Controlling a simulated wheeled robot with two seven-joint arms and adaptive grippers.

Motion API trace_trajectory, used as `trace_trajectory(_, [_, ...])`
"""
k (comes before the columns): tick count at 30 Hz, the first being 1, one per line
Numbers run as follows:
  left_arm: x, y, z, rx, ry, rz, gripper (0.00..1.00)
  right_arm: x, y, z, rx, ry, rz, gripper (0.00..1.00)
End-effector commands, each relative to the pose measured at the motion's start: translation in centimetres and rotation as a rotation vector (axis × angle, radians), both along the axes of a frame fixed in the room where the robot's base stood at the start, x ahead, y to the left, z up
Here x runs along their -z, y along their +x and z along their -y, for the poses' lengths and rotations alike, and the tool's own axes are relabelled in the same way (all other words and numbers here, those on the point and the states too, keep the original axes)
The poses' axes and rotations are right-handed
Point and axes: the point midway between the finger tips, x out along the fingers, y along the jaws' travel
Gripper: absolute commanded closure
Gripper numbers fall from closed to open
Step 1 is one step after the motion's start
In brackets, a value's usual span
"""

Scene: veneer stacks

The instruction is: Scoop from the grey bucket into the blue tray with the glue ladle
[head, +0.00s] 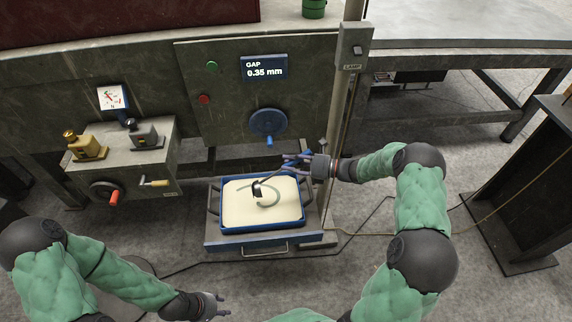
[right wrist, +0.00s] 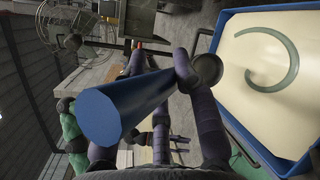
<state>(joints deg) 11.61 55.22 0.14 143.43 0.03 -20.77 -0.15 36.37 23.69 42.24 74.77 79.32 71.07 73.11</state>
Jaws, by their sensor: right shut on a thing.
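The blue tray (head: 224,228) sits on a low stand in the middle of the head view, filled with a cream surface bearing a grey-green curl. It also shows at the right of the right wrist view (right wrist: 222,26). My right gripper (head: 297,162) is shut on the blue handle of the glue ladle; the handle (right wrist: 115,112) shows large in the right wrist view. The ladle's dark bowl (head: 257,188) is over the tray; I cannot tell whether it touches the cream or what it holds. My left gripper (head: 223,304) is empty, fingers apart, in front of the stand. I cannot make out the grey bucket.
Behind the tray stands a grey panel with a blue handwheel (head: 268,122) and a display (head: 264,67) reading GAP 0.35 mm. A grey box (head: 130,160) with a crank and gauge is on the left. A lamp post (head: 341,120) rises just right of the tray.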

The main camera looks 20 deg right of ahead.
Motion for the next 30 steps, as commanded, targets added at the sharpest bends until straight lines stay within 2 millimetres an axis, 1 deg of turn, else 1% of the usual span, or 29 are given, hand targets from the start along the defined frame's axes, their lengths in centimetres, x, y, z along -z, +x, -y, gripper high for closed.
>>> trace_trajectory(1, [0.6,0.0,0.0,0.0,0.0,0.0,0.6,0.6,0.0,0.3,0.001,0.017,0.002,1.0])
trace_trajectory(8, [1.9,0.0,0.0,0.0,0.0,0.0,0.6,1.6,-0.2,1.3,0.001,0.102,0.011,1.0])
trace_trajectory(22, [2.2,0.0,0.0,0.0,0.0,0.0,0.6,3.4,-0.3,3.4,0.0,0.272,0.031,1.0])
trace_trajectory(30, [2.3,0.0,0.0,0.0,0.0,0.0,0.6,4.8,-0.5,4.4,0.0,0.37,0.04,1.0])
